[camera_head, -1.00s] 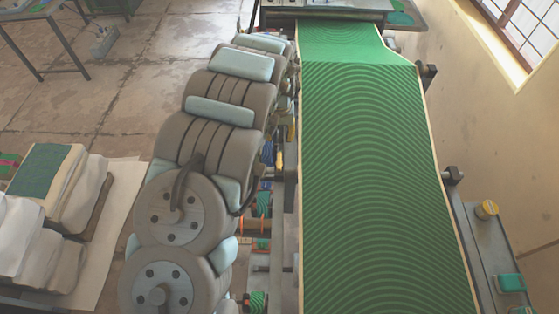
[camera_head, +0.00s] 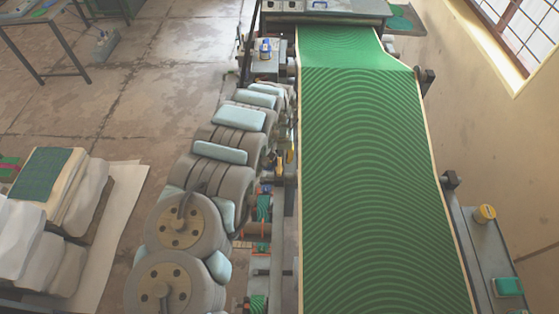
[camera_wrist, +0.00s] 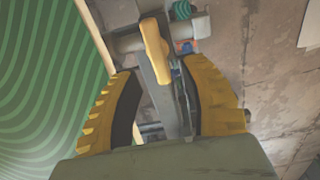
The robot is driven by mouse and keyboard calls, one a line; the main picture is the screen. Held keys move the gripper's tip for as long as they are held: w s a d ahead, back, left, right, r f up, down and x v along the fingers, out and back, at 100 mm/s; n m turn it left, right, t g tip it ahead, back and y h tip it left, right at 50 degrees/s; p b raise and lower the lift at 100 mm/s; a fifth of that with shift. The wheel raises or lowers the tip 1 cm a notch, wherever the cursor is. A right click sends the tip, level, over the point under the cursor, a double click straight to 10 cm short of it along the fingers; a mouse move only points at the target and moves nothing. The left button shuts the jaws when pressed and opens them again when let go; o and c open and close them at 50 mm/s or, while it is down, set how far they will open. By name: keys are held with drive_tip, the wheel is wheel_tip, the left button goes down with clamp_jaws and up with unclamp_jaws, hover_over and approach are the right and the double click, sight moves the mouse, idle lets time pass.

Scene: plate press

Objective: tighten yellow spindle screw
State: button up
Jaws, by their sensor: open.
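A yellow, elongated handle (camera_wrist: 155,52), which looks like the spindle screw's grip, shows in the wrist view on a grey metal bar (camera_wrist: 160,95). My gripper (camera_wrist: 161,68) has thick yellow ribbed fingers with dark inner pads. The fingers are spread, with the handle's lower end and the bar showing between them. I see no clear contact with either, and the depth gap cannot be told. In the head view my arm covers the left side of the press, and my gripper cannot be made out there.
The green patterned press bed (camera_head: 375,190) runs lengthwise. A yellow knob (camera_head: 484,213) and a green block (camera_head: 508,287) sit on the right rail. Stacked white sheets (camera_head: 70,200) lie at left. Orange and green parts line the press's left edge.

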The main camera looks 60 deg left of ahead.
drive_tip(key=shift+w+a+f, duration=0.1)
drive_tip(key=shift+f, duration=1.2)
drive_tip(key=shift+f, duration=0.1)
clamp_jaws()
